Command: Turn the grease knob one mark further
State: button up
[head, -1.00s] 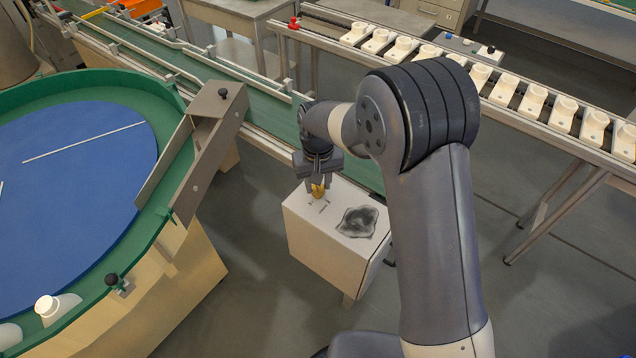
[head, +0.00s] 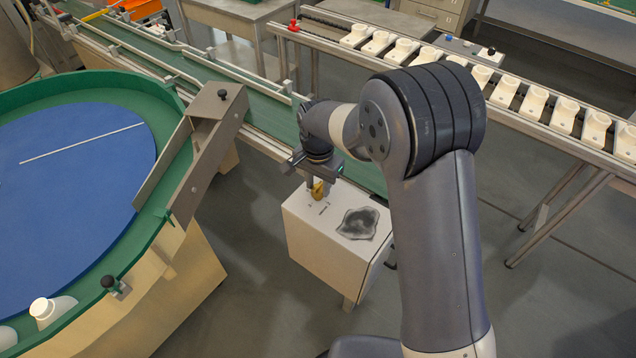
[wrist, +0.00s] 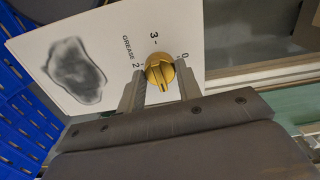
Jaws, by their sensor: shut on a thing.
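The yellow grease knob (head: 319,190) stands on top of the white box (head: 311,246). In the wrist view the knob (wrist: 160,71) has a raised ridge across it, and the marks 0, 2 and 3 and the word GREASE are printed around it on the white face (wrist: 112,50). My gripper (wrist: 160,85) is shut on the knob, with one finger on each side of it. In the head view my gripper (head: 318,184) reaches down onto the knob from above. Part of the dial is hidden behind the fingers and gripper body.
A dark grease stain (head: 358,223) lies on the box top beside the knob. The green conveyor (head: 262,107) runs just behind the box. A large round table with a blue disc (head: 70,190) stands at left. A rack of white sockets (head: 532,104) is at right.

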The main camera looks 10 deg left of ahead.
aim_at(318, 185)
jog(key=shift+m, duration=0.5)
jog(key=o, duration=1)
notch_tip(318, 185, up, 11)
jog(key=shift+f, duration=0.1)
notch_tip(318, 185, down, 11)
dwell(0.8)
